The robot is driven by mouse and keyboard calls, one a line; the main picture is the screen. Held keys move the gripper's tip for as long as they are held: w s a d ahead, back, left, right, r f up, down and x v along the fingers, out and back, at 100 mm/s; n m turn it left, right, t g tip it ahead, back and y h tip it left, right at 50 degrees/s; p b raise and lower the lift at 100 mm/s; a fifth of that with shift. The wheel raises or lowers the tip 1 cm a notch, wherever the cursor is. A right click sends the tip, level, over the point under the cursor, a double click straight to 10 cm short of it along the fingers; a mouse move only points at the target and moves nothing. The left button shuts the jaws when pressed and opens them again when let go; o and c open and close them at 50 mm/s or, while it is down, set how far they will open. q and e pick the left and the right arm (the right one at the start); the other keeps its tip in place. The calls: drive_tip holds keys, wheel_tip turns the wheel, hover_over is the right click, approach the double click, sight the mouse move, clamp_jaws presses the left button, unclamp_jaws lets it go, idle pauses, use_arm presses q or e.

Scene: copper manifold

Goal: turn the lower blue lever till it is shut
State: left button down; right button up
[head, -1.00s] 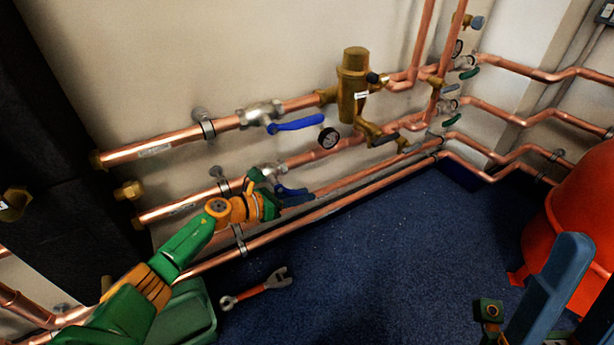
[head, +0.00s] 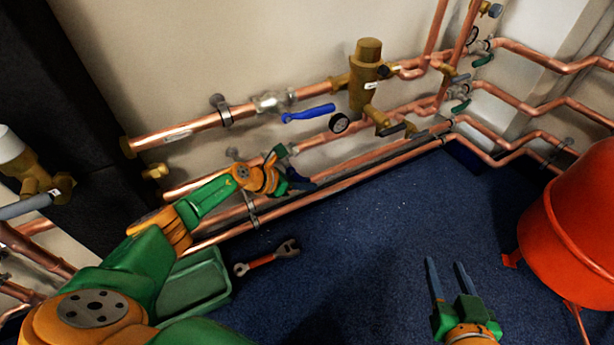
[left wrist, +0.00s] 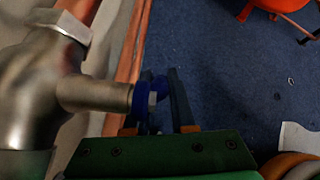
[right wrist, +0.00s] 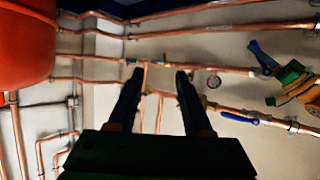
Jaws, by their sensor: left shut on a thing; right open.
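The lower blue lever (left wrist: 148,90) shows in the left wrist view at the end of a metal valve stem, between my left fingers. My left gripper (head: 300,181) is shut on it at the lower copper pipe; in the head view the gripper hides most of the lever and its valve. The lever's exact angle cannot be told. My right gripper (head: 448,270) is open and empty above the blue carpet, well away from the pipes. It also shows open in the right wrist view (right wrist: 158,75).
The upper blue lever (head: 308,114) sits on the pipe above, near a round gauge (head: 339,123) and a brass body (head: 362,85). A wrench (head: 268,257) and a green tray (head: 222,262) lie on the carpet. A red tank (head: 575,225) stands at right. The mid carpet is clear.

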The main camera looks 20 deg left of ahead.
use_arm(q)
drive_tip(key=shift+s+a+r+p, duration=0.1)
drive_tip(key=shift+s+p, duration=0.05)
drive_tip(key=shift+p, duration=0.25)
drive_tip(key=shift+s+a+f+g+y+p, duration=0.25)
drive_tip(key=shift+s+a+g+y+p, duration=0.15)
drive_tip(key=shift+g+y+p, duration=0.5)
drive_tip(key=shift+s+a+f+g+y+p, duration=0.3)
drive_tip(key=shift+s+g+y, duration=0.25)
drive_tip(key=shift+g, duration=0.3)
drive_tip(key=shift+s+a+f+g+y+p, duration=0.1)
drive_tip(key=shift+s+a+g+y+p, duration=0.1)
drive_tip(key=shift+s+a+g+y, duration=0.5)
use_arm(e)
drive_tip(key=s+d+f+g+h, duration=0.2)
drive_tip(key=s+d+f+g, duration=0.2)
drive_tip(key=s+f+g, duration=0.6)
drive_tip(key=shift+s+f+m, duration=0.4)
drive_tip(key=shift+s+f, duration=1.05)
drive_tip(key=shift+f, duration=0.45)
use_arm(q)
drive_tip(key=shift+w+d+g, duration=0.25)
drive_tip(key=c, duration=0.8)
unclamp_jaws()
drive_tip(key=shift+o, duration=0.2)
drive_tip(key=shift+r, duration=0.15)
use_arm(e)
drive_tip(key=shift+r, duration=0.1)
